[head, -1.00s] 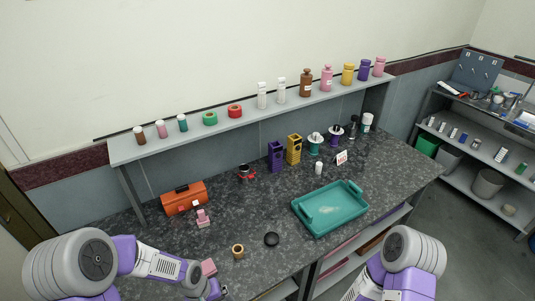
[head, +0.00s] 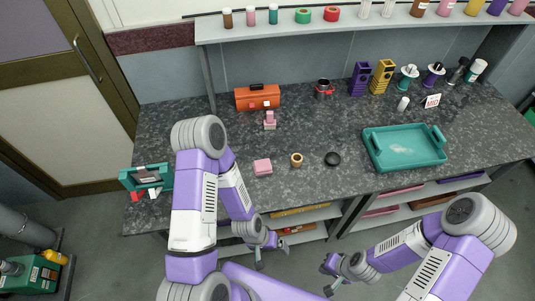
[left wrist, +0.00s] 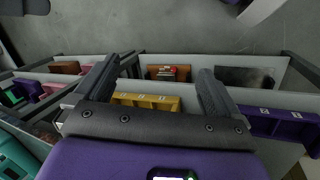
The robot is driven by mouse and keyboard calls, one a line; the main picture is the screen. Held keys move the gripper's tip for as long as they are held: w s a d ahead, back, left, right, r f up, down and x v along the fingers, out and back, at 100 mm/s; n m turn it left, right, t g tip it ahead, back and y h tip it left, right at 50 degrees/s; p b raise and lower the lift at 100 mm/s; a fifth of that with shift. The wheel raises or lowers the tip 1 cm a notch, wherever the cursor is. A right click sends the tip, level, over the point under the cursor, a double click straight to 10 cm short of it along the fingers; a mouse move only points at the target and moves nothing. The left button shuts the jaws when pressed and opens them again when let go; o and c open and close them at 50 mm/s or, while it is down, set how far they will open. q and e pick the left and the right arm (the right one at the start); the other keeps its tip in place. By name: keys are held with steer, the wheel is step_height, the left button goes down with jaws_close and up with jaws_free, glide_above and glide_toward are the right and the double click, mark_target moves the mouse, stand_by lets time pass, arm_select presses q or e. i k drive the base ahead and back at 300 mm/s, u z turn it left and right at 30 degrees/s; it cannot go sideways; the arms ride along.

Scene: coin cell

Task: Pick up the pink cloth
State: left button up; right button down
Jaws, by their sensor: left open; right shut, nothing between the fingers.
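A small pink block-like item (head: 262,166), the only thing here resembling a folded pink cloth, lies on the dark speckled worktop (head: 330,185) near its front edge. My left gripper (head: 270,257) is open and empty, in front of the worktop edge and apart from the pink item. Its two fingers spread wide in the left wrist view (left wrist: 158,80), facing the shelves under the worktop; the pink item cannot be made out there. My right gripper (head: 325,279) is shut and empty, further right and away from the worktop.
A tape roll (head: 296,160) and a black ring (head: 332,159) lie right of the pink item. A pink stand-like object (head: 270,121) and orange toolbox (head: 257,97) are behind it. A teal tray (head: 405,165) is at right. Yellow bin (left wrist: 147,101) sits on the under-shelf.

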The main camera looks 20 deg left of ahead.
mark_target(263, 166)
steer(key=u, duration=1)
steer(key=k, duration=0.2)
steer(key=z, duration=0.05)
